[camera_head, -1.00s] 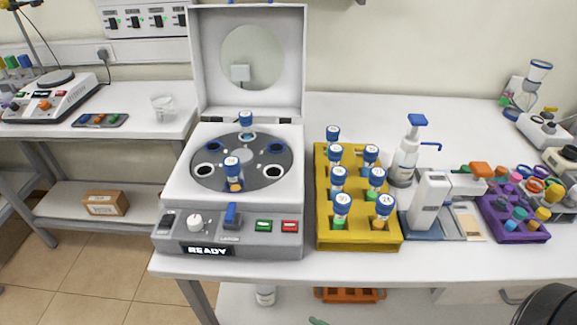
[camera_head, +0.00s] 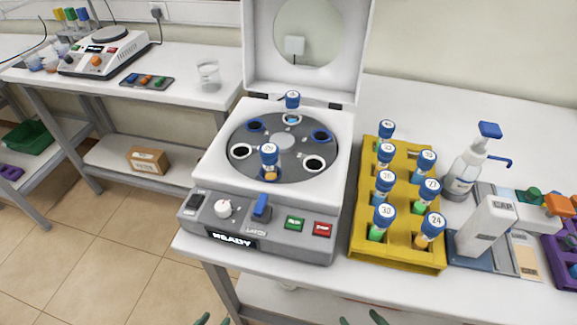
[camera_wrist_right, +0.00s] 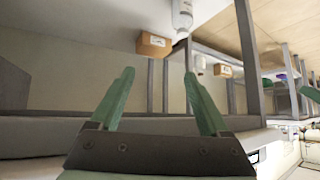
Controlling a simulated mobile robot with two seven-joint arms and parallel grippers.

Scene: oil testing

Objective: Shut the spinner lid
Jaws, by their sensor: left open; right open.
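The spinner (camera_head: 222,185) stands on the bench in the head view, its front panel reading READY. Its white lid (camera_head: 258,45) is raised upright at the back, with a round window (camera_head: 308,32). In the open bowl, the dark rotor (camera_head: 243,133) holds two blue-capped tubes, a front one (camera_head: 269,156) and a back one (camera_head: 292,101). Only the green fingertips of my left gripper (camera_head: 214,320) and right gripper (camera_head: 361,320) show at the bottom edge, in front of the bench. In the right wrist view, my right gripper (camera_wrist_right: 158,75) is open and empty.
A yellow rack (camera_head: 398,262) with several blue-capped tubes stands just right of the spinner. A pump bottle (camera_head: 463,175) and a white device (camera_head: 487,228) stand further right. A side bench at left holds a hotplate (camera_head: 105,52) and a beaker (camera_head: 208,76).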

